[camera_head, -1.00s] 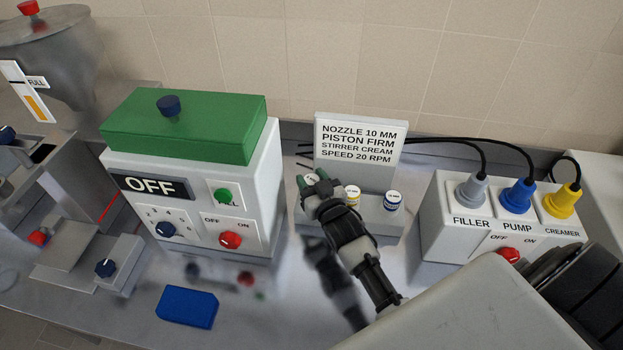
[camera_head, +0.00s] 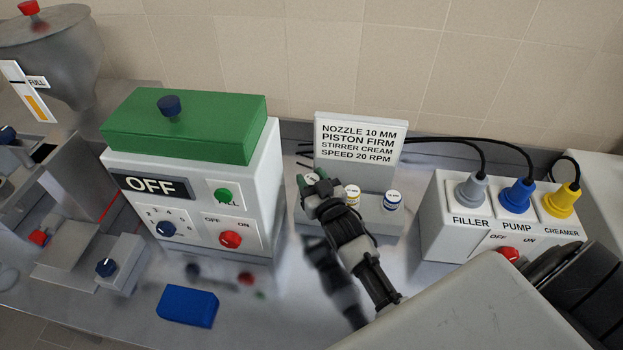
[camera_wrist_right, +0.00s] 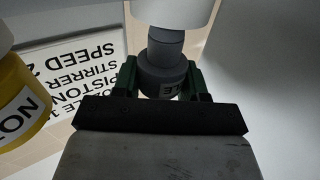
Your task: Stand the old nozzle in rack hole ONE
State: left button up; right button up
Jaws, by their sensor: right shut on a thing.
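My right gripper (camera_head: 314,188) is at the left end of the grey rack (camera_head: 380,222) and is shut on the old nozzle (camera_head: 311,178). In the right wrist view the nozzle (camera_wrist_right: 163,72) is a dark grey stepped cylinder between the green fingers (camera_wrist_right: 160,82), with a partly hidden label. A pale cylindrical part (camera_wrist_right: 176,12) continues from it at the top edge. Whether its lower end is in a rack hole is hidden by the gripper. My left gripper is not in view.
A yellow-banded nozzle (camera_head: 352,196) and a blue-banded nozzle (camera_head: 393,201) stand in the rack to the right. A sign (camera_head: 360,145) rises behind. The filler control box (camera_head: 252,190) is close on the left, the plug box (camera_head: 440,215) on the right. A blue block (camera_head: 187,306) lies in front.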

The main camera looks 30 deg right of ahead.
jog(key=shift+f+b, duration=0.5)
jog(key=shift+f, duration=0.3)
jog(key=o, duration=1.1)
